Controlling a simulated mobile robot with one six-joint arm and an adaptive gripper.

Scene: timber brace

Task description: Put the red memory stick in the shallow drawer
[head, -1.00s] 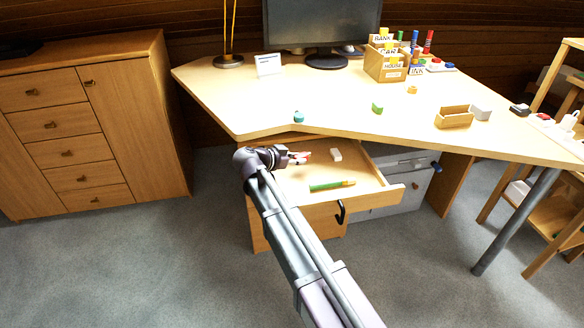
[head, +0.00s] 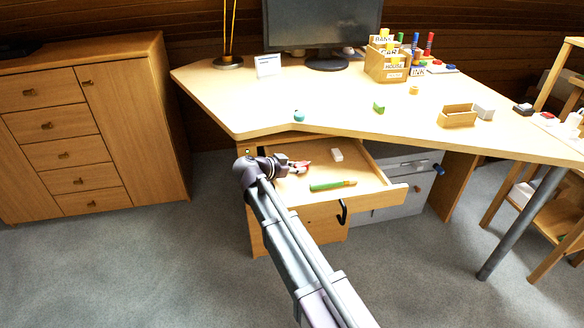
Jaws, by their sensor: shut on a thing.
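The shallow drawer (head: 368,197) under the desk is pulled open. My gripper (head: 302,167) reaches in over the left part of the drawer, with my arm coming from the front. It is shut on the red memory stick (head: 306,164), of which only a small red part shows at the fingertips. The stick is low, close to the drawer floor; whether it touches the floor cannot be told. A white eraser-like block (head: 337,155) and a green pen-like thing (head: 328,185) lie in the drawer to the right of my gripper.
The desk top (head: 330,105) overhangs the back of the drawer. A grey cabinet (head: 408,190) stands to the right. Bare drawer floor lies between the gripper and the green thing.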

